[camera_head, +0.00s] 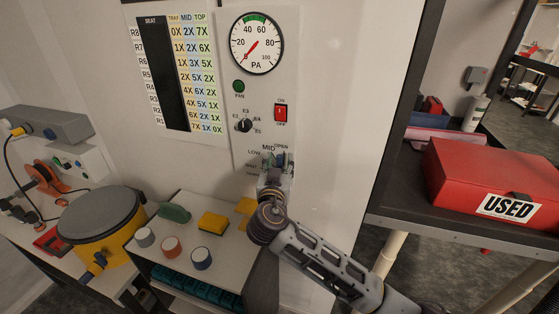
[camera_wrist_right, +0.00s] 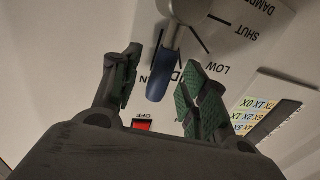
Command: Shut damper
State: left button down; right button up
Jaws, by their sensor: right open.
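The damper lever (camera_wrist_right: 162,72) has a blue handle on a round metal hub. In the right wrist view its handle lies over the edge of the OPEN label, beside MID, with LOW and SHUT further round the dial. In the head view the damper dial (camera_head: 254,165) is on the lower wall panel, partly hidden by my right gripper (camera_head: 275,178). In the wrist view my right gripper (camera_wrist_right: 163,88) is open, with one green-padded finger on each side of the handle and visible gaps. My left gripper is not in view.
Above the dial are a red switch (camera_head: 281,113), a selector knob (camera_head: 244,125) and a PA gauge (camera_head: 257,43). A dark shelf (camera_head: 395,215) with a red USED box (camera_head: 495,175) stands right.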

jog(key=shift+w, duration=0.45)
grip_shut()
